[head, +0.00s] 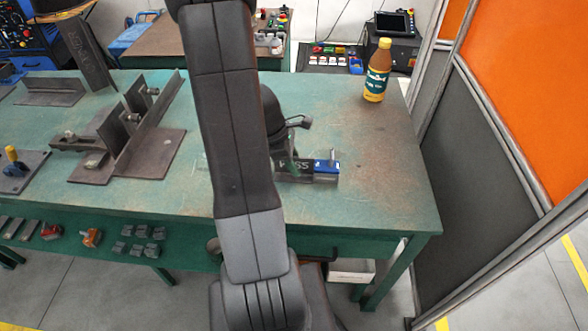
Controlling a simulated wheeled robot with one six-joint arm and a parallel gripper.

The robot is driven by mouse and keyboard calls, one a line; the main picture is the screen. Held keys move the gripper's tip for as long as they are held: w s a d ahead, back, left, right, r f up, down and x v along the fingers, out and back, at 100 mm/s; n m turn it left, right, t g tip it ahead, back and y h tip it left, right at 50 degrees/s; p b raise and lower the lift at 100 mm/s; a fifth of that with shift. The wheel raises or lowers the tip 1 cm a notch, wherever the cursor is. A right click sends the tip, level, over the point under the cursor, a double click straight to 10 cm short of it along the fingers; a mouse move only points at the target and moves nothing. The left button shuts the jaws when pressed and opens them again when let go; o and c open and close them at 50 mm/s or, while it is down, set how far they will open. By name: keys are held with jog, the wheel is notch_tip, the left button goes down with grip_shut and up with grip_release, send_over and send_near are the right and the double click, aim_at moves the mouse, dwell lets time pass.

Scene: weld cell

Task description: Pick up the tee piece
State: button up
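A dark steel assembly of a flat base plate with upright plates (148,155) stands on the left half of the green bench. It has a T-like form, but I cannot tell whether it is the tee piece. Another dark plate with an upright strip (52,92) lies further back left. My arm crosses the middle of the head view and covers part of the bench. A dark rounded part shows just right of it, perhaps my wrist; my gripper's fingers cannot be made out, nor whether they hold anything.
The green bench (365,200) is clear at its right end except for a brown bottle (377,72). A dark block with a blue end (322,169) sits right of my arm. A blue-and-yellow clamp (13,158) is at far left. An orange-and-grey partition (510,190) stands at right.

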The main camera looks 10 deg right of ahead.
jog(key=shift+f, duration=0.25)
dwell(0.4)
grip_shut()
dwell(1.3)
